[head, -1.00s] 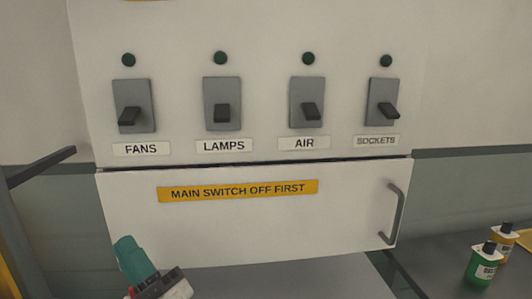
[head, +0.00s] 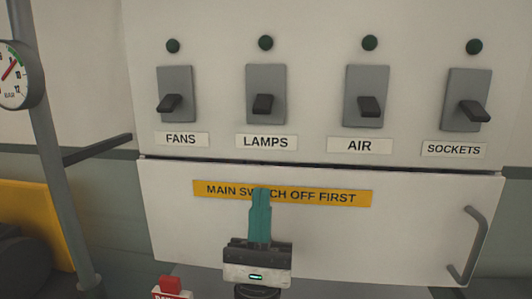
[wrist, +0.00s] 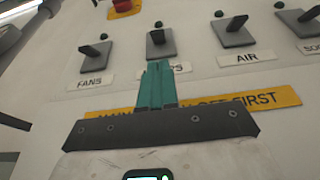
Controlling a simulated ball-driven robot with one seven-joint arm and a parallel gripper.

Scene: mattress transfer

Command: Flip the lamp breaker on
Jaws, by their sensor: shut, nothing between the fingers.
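The LAMPS breaker (head: 265,95) is a grey plate with a dark lever that points down, second from the left on the white panel. It also shows in the wrist view (wrist: 161,42). The LAMPS label (head: 267,142) sits under it, and a dark green indicator (head: 265,42) above it looks unlit. My gripper (head: 261,192) has teal fingers pressed together with nothing between them. It points upward below the LAMPS breaker, in front of the yellow strip, apart from the lever. In the wrist view the fingertips (wrist: 159,66) cover part of the LAMPS label.
The FANS breaker (head: 174,94) is to the left; the AIR (head: 366,96) and SOCKETS (head: 468,100) breakers are to the right. A yellow strip (head: 325,196) reads MAIN SWITCH OFF FIRST. A handle (head: 478,245) juts out at right. A red-and-yellow fitting (wrist: 124,8) is above the breakers.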

